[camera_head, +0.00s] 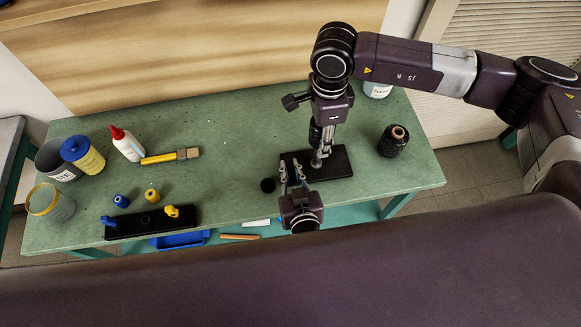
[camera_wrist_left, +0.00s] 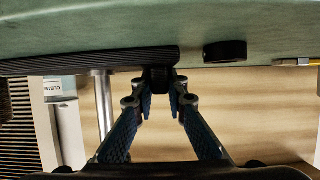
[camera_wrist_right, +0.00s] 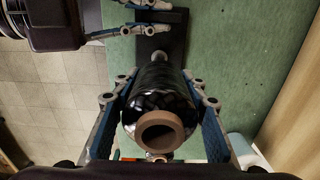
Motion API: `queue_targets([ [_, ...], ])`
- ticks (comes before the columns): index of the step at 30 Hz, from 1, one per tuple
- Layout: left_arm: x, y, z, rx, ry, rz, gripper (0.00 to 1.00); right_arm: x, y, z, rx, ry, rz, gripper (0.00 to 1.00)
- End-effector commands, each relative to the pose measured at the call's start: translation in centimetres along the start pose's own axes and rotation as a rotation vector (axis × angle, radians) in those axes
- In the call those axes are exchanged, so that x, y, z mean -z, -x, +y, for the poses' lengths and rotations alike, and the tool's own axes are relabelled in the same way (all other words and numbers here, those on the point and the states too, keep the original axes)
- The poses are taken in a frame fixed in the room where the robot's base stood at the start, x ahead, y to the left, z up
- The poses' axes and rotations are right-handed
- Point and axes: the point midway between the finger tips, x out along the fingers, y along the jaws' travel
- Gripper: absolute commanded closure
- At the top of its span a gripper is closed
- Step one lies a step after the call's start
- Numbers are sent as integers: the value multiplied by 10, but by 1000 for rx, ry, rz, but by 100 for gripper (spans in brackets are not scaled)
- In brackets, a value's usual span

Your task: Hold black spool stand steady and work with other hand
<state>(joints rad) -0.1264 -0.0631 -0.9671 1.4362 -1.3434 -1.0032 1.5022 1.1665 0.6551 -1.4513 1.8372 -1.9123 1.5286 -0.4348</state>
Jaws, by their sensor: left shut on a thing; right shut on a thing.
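The black spool stand (camera_head: 340,163) has a flat base on the green table and a silver post, seen in the left wrist view (camera_wrist_left: 103,100). My left gripper (camera_head: 293,172) is shut on a small black part at the stand's edge; the left wrist view shows this part between the fingertips (camera_wrist_left: 160,80). My right gripper (camera_head: 321,150) is above the stand. In the right wrist view its fingers are shut on a black spool with a brown core (camera_wrist_right: 160,100). The spool's far end is by the post; I cannot tell whether it is on it.
Another black spool (camera_head: 393,141) stands right of the stand. A black puck (camera_head: 268,185) lies left of it. A glue bottle (camera_head: 127,145), a yellow-handled brush (camera_head: 170,156), a yellow jar (camera_head: 83,155) and a black holder (camera_head: 150,222) are at left. The table's middle is mostly clear.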

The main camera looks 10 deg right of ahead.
Motion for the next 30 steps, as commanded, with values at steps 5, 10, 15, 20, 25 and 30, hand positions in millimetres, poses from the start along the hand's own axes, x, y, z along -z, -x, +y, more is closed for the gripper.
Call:
queue_targets([
  [5, -5, -1, -3, 6, -3, -8, 100, 0, 6, 0, 0, 0, -1, 96],
  [10, -5, -1, -3, 6, -3, -8, 100, 0, 12, 0, 0, 0, 1, 96],
  [15, -5, -1, -3, 6, -3, -8, 100, 0, 18, 0, 1, 0, 0, 96],
  [20, -5, -1, -3, 6, -3, -8, 100, 0, 24, 0, 1, 0, -1, 96],
  [25, -5, -1, -3, 5, -3, -8, 100, 0, 30, 0, 0, 1, 0, 96],
  [30, -5, -1, -3, 5, -3, -8, 100, 0, 35, 0, 1, 1, 0, 96],
])
